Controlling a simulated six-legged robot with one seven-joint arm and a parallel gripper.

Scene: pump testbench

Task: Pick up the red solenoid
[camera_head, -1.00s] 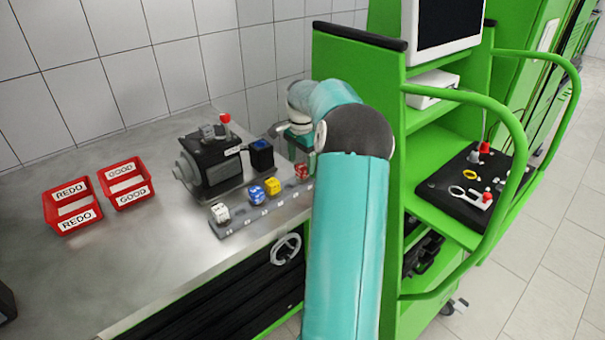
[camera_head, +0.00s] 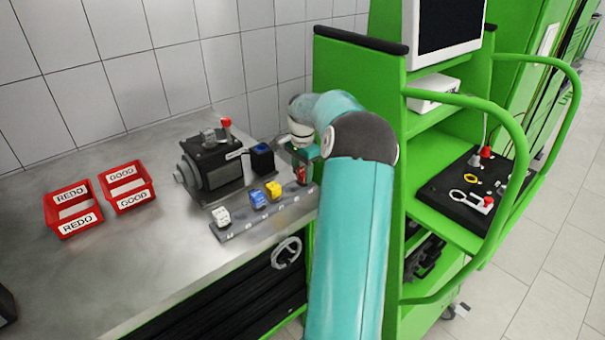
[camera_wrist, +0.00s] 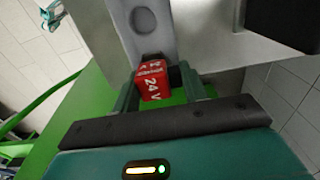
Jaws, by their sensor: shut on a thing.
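The red solenoid (camera_head: 301,175) is at the right end of the grey rail (camera_head: 238,232) in the head view, partly covered by my gripper (camera_head: 302,162). In the wrist view the red solenoid (camera_wrist: 154,84), marked "24 V", sits between the two fingers of my gripper (camera_wrist: 160,92). The gripper is shut on it. A grey surface with an oval hole lies just beyond the solenoid there. I cannot tell whether the solenoid still touches the rail.
White (camera_head: 222,216), blue (camera_head: 257,199) and yellow (camera_head: 273,190) solenoids stand along the rail. A black pump (camera_head: 212,165) is behind them. Red bins marked REDO (camera_head: 72,208) and GOOD (camera_head: 127,186) are at left. A green cart (camera_head: 352,85) stands close on the right.

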